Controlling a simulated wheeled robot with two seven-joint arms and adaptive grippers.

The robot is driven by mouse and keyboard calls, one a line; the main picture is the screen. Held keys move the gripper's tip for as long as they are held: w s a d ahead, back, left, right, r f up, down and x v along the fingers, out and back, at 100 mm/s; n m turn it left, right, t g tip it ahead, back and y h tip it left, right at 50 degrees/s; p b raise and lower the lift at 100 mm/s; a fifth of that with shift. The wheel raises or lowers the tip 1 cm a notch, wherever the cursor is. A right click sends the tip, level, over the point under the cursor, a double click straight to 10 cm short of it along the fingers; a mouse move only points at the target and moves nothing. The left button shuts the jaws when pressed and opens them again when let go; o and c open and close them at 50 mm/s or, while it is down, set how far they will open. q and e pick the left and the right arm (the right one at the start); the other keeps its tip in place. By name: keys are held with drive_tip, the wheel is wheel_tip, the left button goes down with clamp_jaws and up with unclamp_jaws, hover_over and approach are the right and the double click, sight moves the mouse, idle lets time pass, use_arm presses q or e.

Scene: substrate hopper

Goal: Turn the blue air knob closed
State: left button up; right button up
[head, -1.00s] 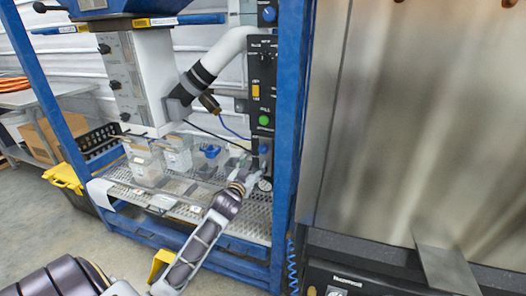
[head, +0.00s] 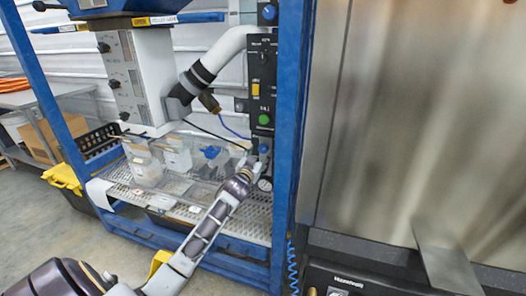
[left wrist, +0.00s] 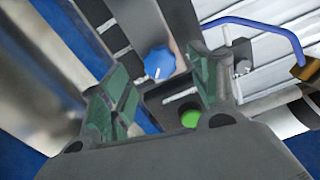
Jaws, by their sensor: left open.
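The blue air knob (head: 264,148) is on the lower part of the black control panel (head: 262,100), below a green button. In the left wrist view, the blue knob (left wrist: 159,63) has a pale pointer mark and sits between the open fingers, beyond the tips. My left gripper (head: 254,162) is open and empty, just in front of the panel at the knob. The left wrist view shows its green finger pads (left wrist: 160,80) spread on either side of the knob, with no clear contact. My right gripper is not in view.
The green button (head: 264,119) is close above the knob. A round gauge (head: 265,184) is just below it. A blue frame post (head: 288,130) stands close on the right. Clear containers (head: 145,165) stand on the perforated tray (head: 258,215) to the left.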

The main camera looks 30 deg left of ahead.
sight(262, 150)
use_arm(q)
drive_tip(key=shift+b+x, duration=0.3)
drive_tip(key=shift+x, duration=2.25)
drive_tip(key=shift+w, duration=0.2)
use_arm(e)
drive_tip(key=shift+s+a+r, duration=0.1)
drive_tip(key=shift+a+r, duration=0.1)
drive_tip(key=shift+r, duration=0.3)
use_arm(q)
drive_tip(key=c, duration=1)
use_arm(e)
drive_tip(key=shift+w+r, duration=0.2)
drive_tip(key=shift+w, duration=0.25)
